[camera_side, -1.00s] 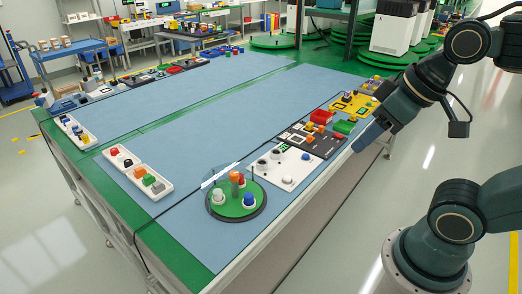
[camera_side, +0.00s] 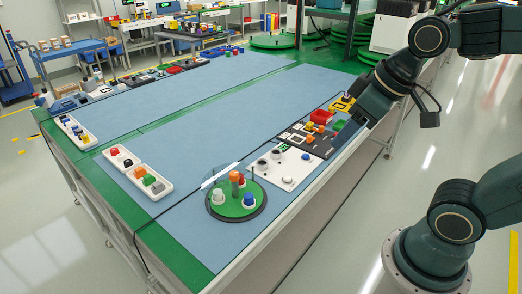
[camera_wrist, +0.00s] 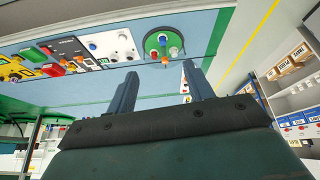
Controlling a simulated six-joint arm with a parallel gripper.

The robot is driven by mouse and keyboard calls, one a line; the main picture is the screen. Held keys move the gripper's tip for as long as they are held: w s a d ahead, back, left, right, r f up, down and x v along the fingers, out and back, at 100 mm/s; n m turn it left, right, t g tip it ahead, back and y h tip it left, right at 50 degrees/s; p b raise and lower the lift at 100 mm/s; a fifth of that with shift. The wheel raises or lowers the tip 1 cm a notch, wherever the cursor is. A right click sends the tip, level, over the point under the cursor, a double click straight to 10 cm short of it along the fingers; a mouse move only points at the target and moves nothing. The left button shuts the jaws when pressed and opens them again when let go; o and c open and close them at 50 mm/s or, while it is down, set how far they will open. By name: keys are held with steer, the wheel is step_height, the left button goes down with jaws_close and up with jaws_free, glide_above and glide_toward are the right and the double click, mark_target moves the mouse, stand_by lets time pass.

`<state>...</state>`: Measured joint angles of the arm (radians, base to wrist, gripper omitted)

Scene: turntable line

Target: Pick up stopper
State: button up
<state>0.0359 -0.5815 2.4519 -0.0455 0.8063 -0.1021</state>
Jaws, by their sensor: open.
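The round green turntable (camera_side: 218,212) sits at the near end of the bench. The turntable shows at the top of the wrist view too (camera_wrist: 150,44). I cannot tell for certain which piece is the stopper. My gripper is open and empty in the wrist view (camera_wrist: 158,82), apart from the turntable pieces. In the side view my gripper's fingers are hard to make out, above the bench's right edge.
A white panel (camera_side: 293,178), a black panel (camera_side: 318,149) with coloured parts and a yellow plate (camera_side: 340,103) line the bench's right edge. A white tray of coloured parts (camera_side: 126,170) lies left of the turntable. The blue bench middle (camera_side: 215,115) is clear.

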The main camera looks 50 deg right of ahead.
steer(key=w+d+f+n+y, duration=0.1)
steer(key=w+f+n, duration=0.1)
steer(key=w+f, duration=0.7)
steer(key=w+d+f+n+g+y, duration=0.1)
steer(key=w+f+n, duration=0.2)
steer(key=w+f, duration=0.6)
steer(key=shift+w+d+f+n, duration=0.3)
steer(key=shift+w+f, duration=0.05)
steer(key=shift+w, duration=0.9)
glide_above(249, 195)
steer(key=s+d, duration=0.2)
steer(key=shift+w+a+f, duration=0.1)
steer(key=shift+a+f, duration=0.05)
steer(key=shift+f, duration=1.8)
steer(key=shift+a+f, duration=0.1)
steer(key=shift+f, duration=1.85)
steer(key=shift+f, duration=0.1)
steer(key=shift+x, duration=2.55)
steer(key=shift+s+a, duration=0.15)
steer(key=shift+s, duration=0.1)
steer(key=c, duration=1.1)
